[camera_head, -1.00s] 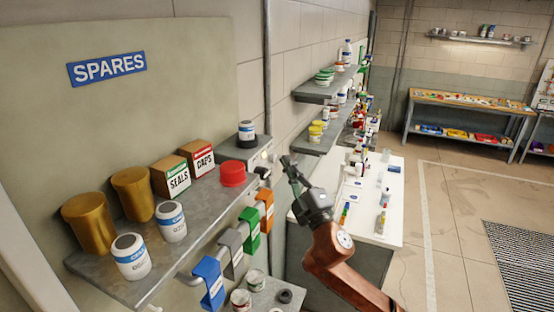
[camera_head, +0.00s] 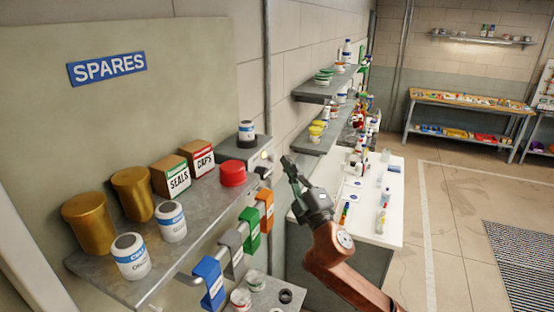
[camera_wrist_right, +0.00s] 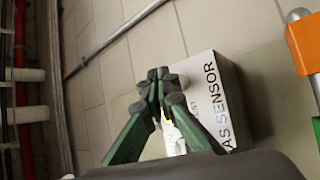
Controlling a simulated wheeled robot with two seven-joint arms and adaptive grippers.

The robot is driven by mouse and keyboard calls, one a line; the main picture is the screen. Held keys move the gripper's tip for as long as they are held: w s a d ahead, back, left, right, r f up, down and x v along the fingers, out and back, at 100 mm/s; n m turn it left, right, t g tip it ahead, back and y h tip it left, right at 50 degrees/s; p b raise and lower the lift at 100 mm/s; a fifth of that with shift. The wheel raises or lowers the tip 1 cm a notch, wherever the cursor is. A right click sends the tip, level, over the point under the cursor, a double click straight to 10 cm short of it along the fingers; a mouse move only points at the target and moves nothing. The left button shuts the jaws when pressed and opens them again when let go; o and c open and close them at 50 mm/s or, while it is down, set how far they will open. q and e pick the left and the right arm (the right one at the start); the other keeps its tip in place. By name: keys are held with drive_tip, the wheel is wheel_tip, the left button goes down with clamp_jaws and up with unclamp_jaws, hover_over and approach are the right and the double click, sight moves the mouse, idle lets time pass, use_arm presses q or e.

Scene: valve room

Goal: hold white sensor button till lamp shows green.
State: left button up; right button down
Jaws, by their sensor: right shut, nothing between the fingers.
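The gas sensor (camera_head: 244,152) is a grey box at the far end of the spares shelf. In the right wrist view its pale face, lettered "GAS SENSOR" (camera_wrist_right: 214,88), is partly covered by my fingers. My right gripper (camera_head: 287,160) is shut and empty, just right of the box in the head view. In the wrist view its fingertips (camera_wrist_right: 160,82) overlap the box's edge; I cannot tell whether they touch it. A small yellowish spot shows beside the fingers. I cannot make out the white button or a green lamp. My left gripper is not in view.
The spares shelf (camera_head: 120,284) holds gold cylinders, white jars, SEALS and CAPS boxes and a red cap (camera_head: 233,173). Coloured tags hang below its edge, including an orange one (camera_head: 265,208) near my wrist. A pipe (camera_wrist_right: 118,34) runs along the wall.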

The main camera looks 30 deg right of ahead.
drive_tip(key=shift+w+a, duration=0.15)
drive_tip(key=shift+w+a, duration=0.15)
drive_tip(key=shift+w, duration=0.05)
drive_tip(key=shift+w+a, duration=0.35)
idle(1.1)
drive_tip(key=shift+s+d, duration=0.1)
idle(1.3)
drive_tip(key=shift+s+d+p, duration=0.35)
drive_tip(key=shift+s+d, duration=0.15)
drive_tip(key=shift+s, duration=0.1)
drive_tip(key=shift+s+d, duration=1.65)
drive_tip(key=shift+s, duration=0.3)
